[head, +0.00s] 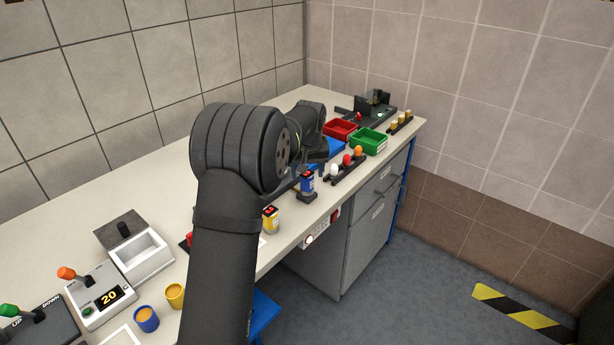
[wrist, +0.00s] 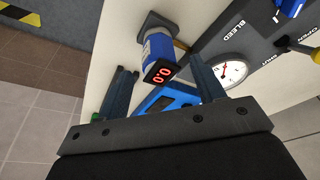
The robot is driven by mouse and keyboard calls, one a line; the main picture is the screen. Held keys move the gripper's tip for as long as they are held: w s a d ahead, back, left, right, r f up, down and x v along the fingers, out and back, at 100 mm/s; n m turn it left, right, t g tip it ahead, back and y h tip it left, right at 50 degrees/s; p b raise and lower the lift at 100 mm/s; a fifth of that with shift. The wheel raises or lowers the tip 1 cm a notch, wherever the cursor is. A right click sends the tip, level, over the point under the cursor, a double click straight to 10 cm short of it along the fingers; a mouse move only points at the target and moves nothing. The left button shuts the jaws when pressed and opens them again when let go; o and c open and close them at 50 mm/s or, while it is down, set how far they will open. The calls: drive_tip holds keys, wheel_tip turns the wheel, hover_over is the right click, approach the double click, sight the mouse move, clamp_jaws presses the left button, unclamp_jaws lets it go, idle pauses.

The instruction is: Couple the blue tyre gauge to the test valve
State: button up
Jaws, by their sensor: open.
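The blue tyre gauge (head: 307,182) stands on a small dark base near the front edge of the bench. In the wrist view the blue tyre gauge (wrist: 158,48) shows its red 0.0 display and stands on its dark base, between the lines of my two fingers. My gripper (wrist: 160,66) is open and empty, with its fingers apart on either side of the gauge's display end. Whether a finger touches it, I cannot tell. A dark panel (wrist: 210,35) with a round dial and BLEED, OPEN and SHUT lettering lies beside it. I cannot make out the test valve for certain.
A yellow gauge (head: 271,219) stands nearer on the bench. A rack with white, red and orange knobs (head: 346,160), a red bin (head: 340,128) and a green bin (head: 369,141) lie beyond. A yellow lever (wrist: 288,43) stands on the panel. My arm hides the bench middle.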

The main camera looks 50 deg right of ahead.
sight(307, 176)
drive_tip(key=v, duration=1.4)
drive_tip(key=shift+r, duration=0.3)
drive_tip(key=shift+a, duration=0.1)
drive_tip(key=x, duration=1.7)
drive_tip(key=shift+f, duration=0.2)
drive_tip(key=shift+r, duration=0.15)
drive_tip(key=shift+r, duration=0.1)
drive_tip(key=v, duration=1.6)
drive_tip(key=x, duration=1.6)
drive_tip(key=shift+f, duration=0.4)
wheel_tip(307, 176, up, 7)
drive_tip(key=shift+r, duration=0.75)
